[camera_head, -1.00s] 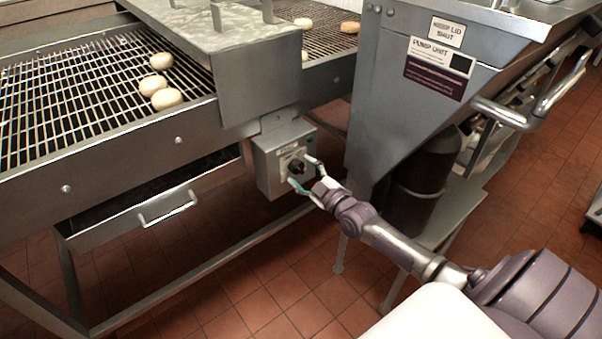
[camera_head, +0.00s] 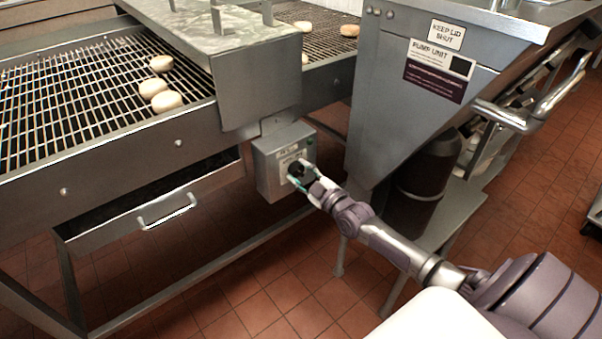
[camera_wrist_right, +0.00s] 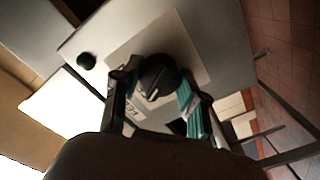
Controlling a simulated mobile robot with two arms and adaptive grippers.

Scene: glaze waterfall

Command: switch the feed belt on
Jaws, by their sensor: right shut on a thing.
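The feed belt's grey control box (camera_head: 267,170) hangs under the conveyor's side rail. Its black rotary knob (camera_wrist_right: 158,78) sits on a pale label plate, with a small dark green button (camera_wrist_right: 87,61) near it. My right gripper (camera_head: 300,173) is at the box front with its fingers on either side of the knob, shut on it; it also shows in the right wrist view (camera_wrist_right: 160,100). The wire-mesh feed belt (camera_head: 60,95) carries several round pale buns (camera_head: 166,101). My left gripper is not in view.
A steel hood (camera_head: 225,50) spans the belt. A drawer with a handle (camera_head: 168,210) sits below it, left of the box. The pump unit (camera_head: 440,80) stands close on the right, with a dark cylinder (camera_head: 428,170) beneath. Tiled floor (camera_head: 270,290) is open in front.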

